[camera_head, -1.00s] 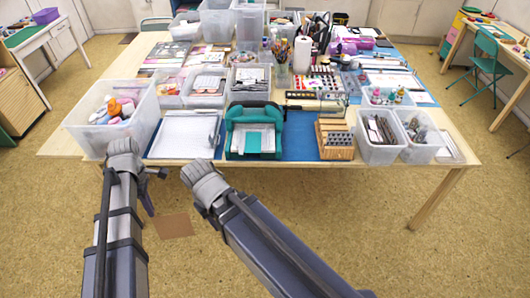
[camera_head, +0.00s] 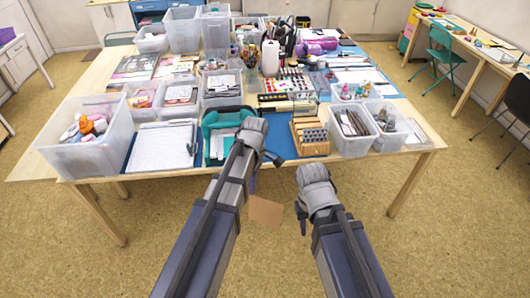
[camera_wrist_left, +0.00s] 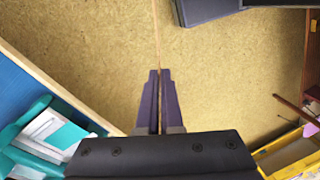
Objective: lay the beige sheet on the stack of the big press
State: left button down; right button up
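The beige sheet (camera_head: 266,211) hangs over the floor in front of the table, at the fingertips of my left gripper (camera_head: 252,188). In the left wrist view my left gripper (camera_wrist_left: 158,78) is shut on the sheet, which shows edge-on as a thin line (camera_wrist_left: 156,35). The teal big press (camera_head: 212,150) stands at the table's front edge, left of and beyond the left gripper, partly hidden by my arm. In the left wrist view the press (camera_wrist_left: 30,150) is at lower left, with its white stack (camera_wrist_left: 52,130). My right gripper (camera_head: 302,228) hangs in front of the table; its fingers are too small to judge.
A writing pad (camera_head: 160,147) lies left of the press, and a wooden stamp rack (camera_head: 310,137) stands to its right. Clear bins stand at the front left (camera_head: 85,135) and front right (camera_head: 352,130). The floor before the table is clear.

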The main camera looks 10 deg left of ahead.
pick_arm(q)
jog(key=w+a+f+m+y+b, duration=0.95)
jog(key=w+a+m+b, duration=0.4)
jog(key=b, duration=0.25)
jog(key=w+d+m+t+h+b, duration=0.2)
jog(key=w+m+t+b, duration=0.3)
jog(key=m+t+b, duration=0.2)
jog(key=w+d+m+t+h+b, duration=0.2)
jog(key=w+m+t+h+b, duration=0.1)
jog(key=w+m+t+b, duration=0.3)
jog(key=m+t+b, duration=0.2)
jog(key=m+t, duration=0.2)
jog(key=t, duration=0.2)
jog(key=shift+d, duration=0.1)
jog(key=shift+s+f, duration=0.1)
jog(key=shift+s, duration=0.1)
jog(key=shift+f+b, duration=0.7)
jog(key=shift+b, duration=0.1)
